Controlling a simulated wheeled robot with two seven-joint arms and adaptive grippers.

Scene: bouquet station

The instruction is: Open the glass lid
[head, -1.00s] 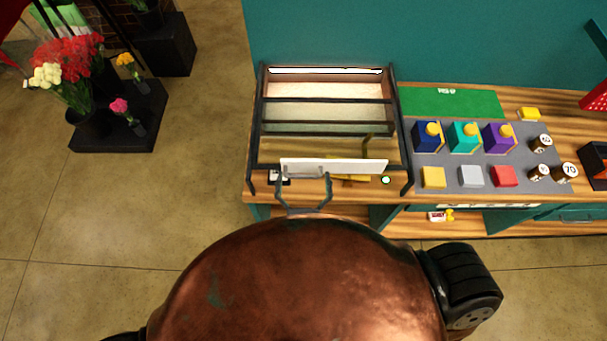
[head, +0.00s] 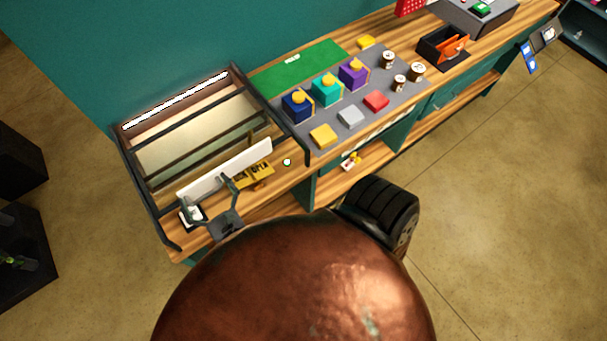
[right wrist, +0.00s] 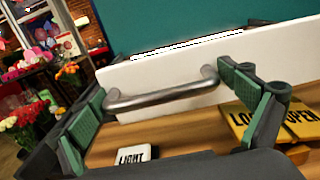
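The glass lid covers a dark-framed case on the counter. Its white front bar (head: 240,166) carries a metal handle, which shows clearly in the right wrist view (right wrist: 160,95). The lid looks down, and the clear glass itself is hard to make out. My right gripper (head: 208,194) is in front of the bar. Its green-padded fingers are spread wide, one near each end of the handle, and I cannot tell whether they touch it. A yellow plate (right wrist: 275,120) reading LOCK and OPEN lies right of the gripper. My left gripper is out of view.
A white LIGHT label (right wrist: 135,156) sits below the handle. Right of the case is a grey mat (head: 330,127) with boxes, colored blocks and jars. A green mat (head: 300,66) lies behind. Dark flower stands (head: 25,255) are on the floor at left.

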